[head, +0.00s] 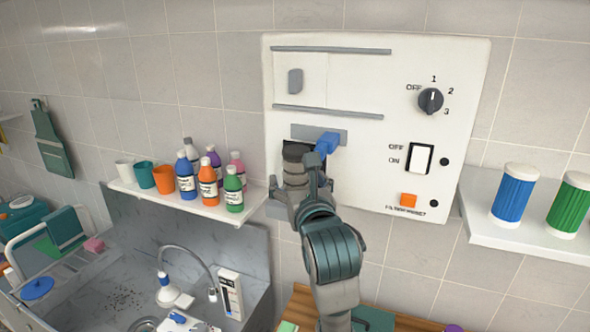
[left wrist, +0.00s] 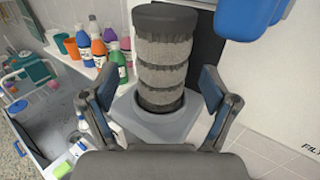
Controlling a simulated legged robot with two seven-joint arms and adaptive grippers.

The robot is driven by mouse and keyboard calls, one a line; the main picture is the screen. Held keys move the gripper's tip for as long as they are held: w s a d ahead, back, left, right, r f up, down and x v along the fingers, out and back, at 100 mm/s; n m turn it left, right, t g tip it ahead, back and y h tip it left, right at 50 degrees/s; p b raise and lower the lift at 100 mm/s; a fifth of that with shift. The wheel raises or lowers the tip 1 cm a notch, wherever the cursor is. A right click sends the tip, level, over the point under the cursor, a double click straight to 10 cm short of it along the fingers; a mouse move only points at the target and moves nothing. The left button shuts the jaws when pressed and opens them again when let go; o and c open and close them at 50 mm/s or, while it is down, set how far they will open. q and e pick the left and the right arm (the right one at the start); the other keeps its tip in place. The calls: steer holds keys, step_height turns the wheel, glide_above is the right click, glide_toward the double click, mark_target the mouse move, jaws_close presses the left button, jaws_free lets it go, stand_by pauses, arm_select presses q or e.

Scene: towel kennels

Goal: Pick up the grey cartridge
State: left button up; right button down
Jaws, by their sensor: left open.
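The grey cartridge (left wrist: 163,62) stands upright in a grey holder (left wrist: 155,122) in the left wrist view. It is ribbed, with a dark cap and dark bands. In the head view the cartridge (head: 295,165) shows at the opening of the white wall panel, partly hidden by my gripper. My left gripper (left wrist: 155,97) is open, with one finger on each side of the cartridge's lower part and gaps visible at both sides. In the head view my left gripper (head: 302,190) is in front of the panel. My right gripper is not in view.
A blue handle (head: 327,143) sticks out close above my gripper. The white panel (head: 385,75) carries a dial, a switch and an orange button. A shelf (head: 240,210) with bottles and cups is left, above a sink. Blue and green cartridges (head: 513,193) stand on the right shelf (head: 480,228).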

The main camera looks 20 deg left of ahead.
arm_select(q)
steer(key=x, duration=0.2)
steer(key=shift+w+p, duration=0.3)
steer(key=shift+w, duration=0.15)
steer(key=shift+s, duration=0.1)
steer(key=c, duration=1.3)
steer(key=shift+r, duration=0.1)
